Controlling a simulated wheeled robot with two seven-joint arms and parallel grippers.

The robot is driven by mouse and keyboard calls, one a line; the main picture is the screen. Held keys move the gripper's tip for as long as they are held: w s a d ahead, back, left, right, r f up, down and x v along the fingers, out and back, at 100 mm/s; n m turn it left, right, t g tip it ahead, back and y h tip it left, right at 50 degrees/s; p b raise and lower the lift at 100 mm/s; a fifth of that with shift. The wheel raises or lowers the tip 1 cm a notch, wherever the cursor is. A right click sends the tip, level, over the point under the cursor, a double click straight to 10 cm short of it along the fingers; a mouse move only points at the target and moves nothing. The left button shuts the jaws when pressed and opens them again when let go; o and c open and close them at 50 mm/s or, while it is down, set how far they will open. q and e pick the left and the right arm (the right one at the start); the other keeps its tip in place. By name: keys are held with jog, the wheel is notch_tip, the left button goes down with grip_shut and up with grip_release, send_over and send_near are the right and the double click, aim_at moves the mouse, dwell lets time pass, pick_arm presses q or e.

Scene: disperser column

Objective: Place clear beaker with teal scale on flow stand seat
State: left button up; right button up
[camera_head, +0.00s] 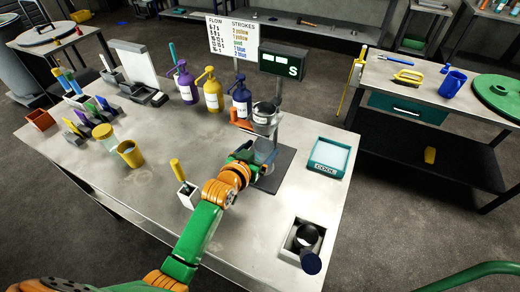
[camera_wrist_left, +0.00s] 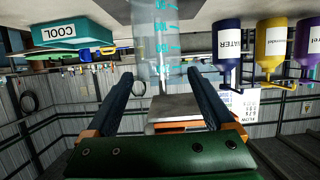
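The clear beaker with teal scale (camera_wrist_left: 160,45) stands between and just beyond my left fingertips in the left wrist view, with a thin gap at one side. In the head view the beaker (camera_head: 265,149) is upright at the flow stand, over its dark base plate (camera_head: 268,183) and below the grey cup (camera_head: 265,116). My left gripper (camera_head: 250,153) reaches it from the left; its fingers (camera_wrist_left: 160,75) look open. Whether the beaker's bottom rests on the seat is hidden by the gripper and viewing angle. My right gripper is not in view.
Purple (camera_head: 187,84), yellow (camera_head: 212,93) and blue (camera_head: 241,100) pump bottles stand behind and left of the stand. A teal COOL tray (camera_head: 329,157) is to its right. A square holder (camera_head: 302,240) sits near the front right. A yellow cup (camera_head: 131,155) stands left.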

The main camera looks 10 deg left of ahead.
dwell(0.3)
pick_arm(q)
jog(key=v, duration=1.2)
